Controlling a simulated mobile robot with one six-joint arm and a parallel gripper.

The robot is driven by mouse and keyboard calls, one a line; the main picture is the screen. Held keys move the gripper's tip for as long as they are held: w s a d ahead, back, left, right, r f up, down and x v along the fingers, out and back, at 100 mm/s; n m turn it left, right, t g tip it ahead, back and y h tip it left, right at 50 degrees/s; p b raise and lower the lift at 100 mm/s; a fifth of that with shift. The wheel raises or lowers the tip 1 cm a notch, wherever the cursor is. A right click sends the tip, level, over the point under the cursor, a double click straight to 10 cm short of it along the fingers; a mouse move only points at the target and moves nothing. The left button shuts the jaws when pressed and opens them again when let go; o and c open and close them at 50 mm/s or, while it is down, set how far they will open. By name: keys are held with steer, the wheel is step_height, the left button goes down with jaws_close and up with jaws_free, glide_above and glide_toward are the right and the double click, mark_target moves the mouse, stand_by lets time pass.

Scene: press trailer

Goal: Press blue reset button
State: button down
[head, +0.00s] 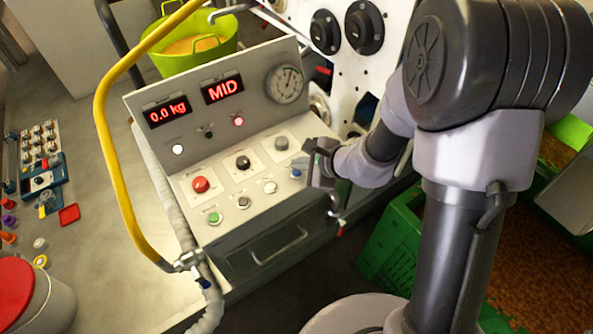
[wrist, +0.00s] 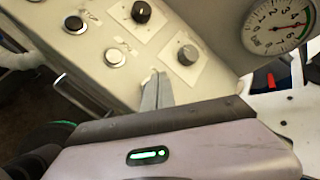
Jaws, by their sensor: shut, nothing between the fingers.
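My gripper (head: 306,168) is at the right end of the sloped control panel (head: 228,231), close to its lower button row. In the wrist view its fingers (wrist: 157,92) are together and empty, pointing at the panel just beyond a white button (wrist: 115,57). That white button (head: 270,187) shows in the head view, left of the gripper. I cannot tell whether the fingertips touch the panel.
The panel also bears a green button (head: 215,218), a dark button (head: 243,202), a red mushroom button (head: 200,184), a black knob (head: 243,162) and a grey knob (head: 281,143). A dial gauge (head: 285,84) stands above. A yellow rail (head: 103,118) curves along the left.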

mark_target(299, 174)
steer(key=shift+f+b, duration=0.45)
steer(key=shift+b, duration=0.3)
steer(key=shift+f+b, duration=0.35)
steer(key=shift+b, duration=0.15)
stand_by(0.5)
steer(key=shift+r, duration=0.15)
steer(key=shift+r+p, duration=0.45)
steer(key=shift+r, duration=0.2)
step_height(299, 174, up, 5)
steer(key=p, duration=0.3)
steer(key=shift+r+p, duration=0.1)
steer(key=shift+p, duration=0.3)
